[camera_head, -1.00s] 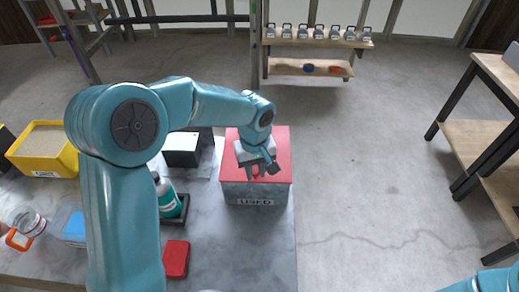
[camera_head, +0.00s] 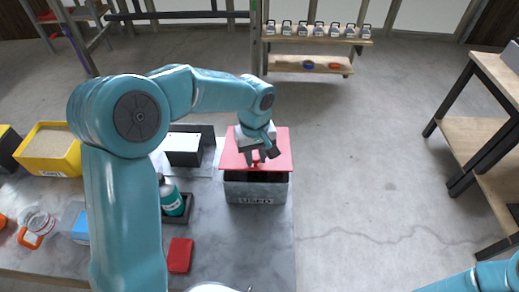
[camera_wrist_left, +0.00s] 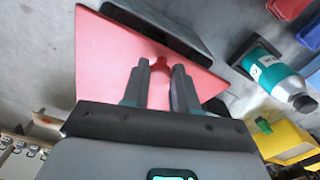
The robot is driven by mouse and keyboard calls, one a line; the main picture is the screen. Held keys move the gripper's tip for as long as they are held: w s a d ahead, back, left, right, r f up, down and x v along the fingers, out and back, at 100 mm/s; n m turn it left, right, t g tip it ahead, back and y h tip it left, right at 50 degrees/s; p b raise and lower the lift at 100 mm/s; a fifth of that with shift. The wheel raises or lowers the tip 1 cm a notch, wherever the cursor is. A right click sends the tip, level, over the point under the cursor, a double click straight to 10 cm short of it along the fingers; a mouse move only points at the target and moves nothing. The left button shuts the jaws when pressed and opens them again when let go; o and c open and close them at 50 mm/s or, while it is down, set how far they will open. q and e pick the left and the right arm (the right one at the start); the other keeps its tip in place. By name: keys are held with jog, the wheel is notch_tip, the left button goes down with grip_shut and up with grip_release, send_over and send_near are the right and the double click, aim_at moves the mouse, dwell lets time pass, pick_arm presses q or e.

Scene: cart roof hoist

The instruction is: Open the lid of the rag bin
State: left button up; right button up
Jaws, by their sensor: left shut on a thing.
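The rag bin (camera_head: 256,191) is a grey box with "USED" on its front, standing on the grey table. Its red lid (camera_head: 278,152) is raised at the front, and a dark gap shows between the lid and the box. My left gripper (camera_head: 262,158) is over the lid, shut on the small red knob (camera_head: 255,163). In the left wrist view the red lid (camera_wrist_left: 115,55) lies ahead of the left gripper (camera_wrist_left: 161,68), with the knob (camera_wrist_left: 160,64) between the fingers. The right gripper is out of view; only part of my right arm shows at the lower right.
A bottle in a dark holder (camera_head: 172,203), a red block (camera_head: 180,255), a black and white box (camera_head: 184,147) and a yellow bin (camera_head: 52,150) stand left of the rag bin. A wooden shelf (camera_head: 310,63) is at the back.

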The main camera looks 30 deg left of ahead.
pick_arm(q)
jog(key=r+p, duration=0.1)
jog(key=w+r+p, duration=0.1)
jog(key=r+p, duration=0.2)
jog(key=shift+w+a+r, duration=0.1)
jog(key=shift+w+a, duration=0.25)
jog(key=shift+w, duration=0.05)
jog(key=shift+o, duration=0.2)
jog(key=shift+w+a+r, duration=0.1)
jog(key=shift+w+r, duration=0.1)
jog(key=shift+r, duration=0.05)
jog(key=shift+o, duration=0.2)
jog(key=r+p, duration=0.1)
jog(key=w+r+p, duration=0.1)
jog(key=p, duration=0.1)
jog(key=shift+w+a, duration=0.25)
jog(key=shift+a, duration=0.05)
jog(key=shift+o, duration=0.3)
jog(key=shift+w+a+r, duration=0.25)
jog(key=shift+w+r, duration=0.2)
jog(key=shift+w, duration=0.05)
jog(key=shift+w+a+r, duration=0.2)
jog(key=shift+w+r, duration=0.25)
jog(key=shift+w, duration=0.05)
